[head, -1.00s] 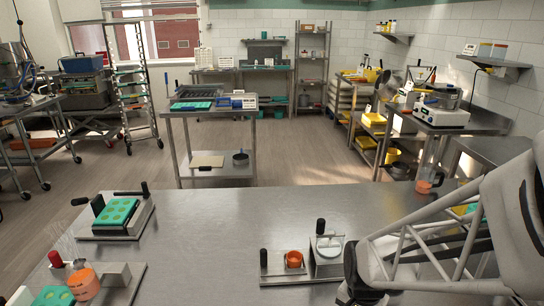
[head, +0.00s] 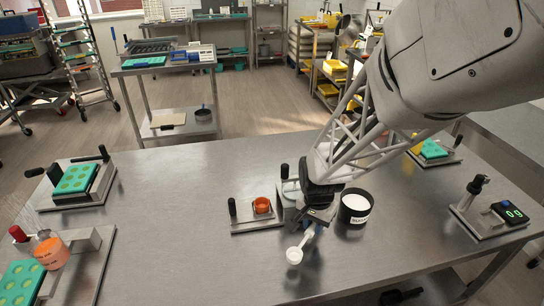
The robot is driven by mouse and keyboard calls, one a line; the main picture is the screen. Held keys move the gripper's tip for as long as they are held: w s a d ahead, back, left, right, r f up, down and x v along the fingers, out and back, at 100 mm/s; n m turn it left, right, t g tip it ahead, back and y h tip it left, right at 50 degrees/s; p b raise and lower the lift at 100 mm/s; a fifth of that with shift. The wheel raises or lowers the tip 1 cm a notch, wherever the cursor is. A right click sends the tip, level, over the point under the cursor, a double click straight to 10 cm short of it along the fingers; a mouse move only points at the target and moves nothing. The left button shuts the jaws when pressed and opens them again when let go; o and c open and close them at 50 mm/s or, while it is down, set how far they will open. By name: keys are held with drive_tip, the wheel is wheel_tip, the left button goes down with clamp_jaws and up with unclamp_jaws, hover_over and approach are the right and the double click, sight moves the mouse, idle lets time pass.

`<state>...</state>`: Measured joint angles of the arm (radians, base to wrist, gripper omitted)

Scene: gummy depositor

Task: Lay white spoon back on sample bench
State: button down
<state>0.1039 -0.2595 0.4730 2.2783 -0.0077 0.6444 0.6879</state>
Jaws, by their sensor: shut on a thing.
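The white spoon (head: 294,256) is in my gripper (head: 306,233), its bowl pointing down and toward the front of the steel bench (head: 190,240). My gripper is shut on the spoon's handle, and the fingers partly hide that handle. Whether the bowl touches the bench top or hangs just above it, I cannot tell. The gripper is just left of a black tub of white powder (head: 355,206) and in front of a small steel stand (head: 286,205), which my arm partly hides.
An orange cup (head: 262,205) sits on the stand's plate. Green moulds on plates stand at left (head: 75,180) and far right (head: 433,149). A digital scale (head: 509,213) is at right, an orange-filled beaker (head: 51,252) at front left. The bench's middle left is clear.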

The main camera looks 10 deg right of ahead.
sight(312, 239)
drive_tip(key=shift+f, duration=1.75)
drive_tip(key=shift+f, duration=0.15)
drive_tip(key=c, duration=0.9)
unclamp_jaws()
drive_tip(key=shift+c, duration=0.2)
wheel_tip(312, 239, up, 11)
drive_tip(key=shift+f, duration=0.15)
drive_tip(key=shift+r, duration=0.8)
drive_tip(key=shift+s, duration=0.1)
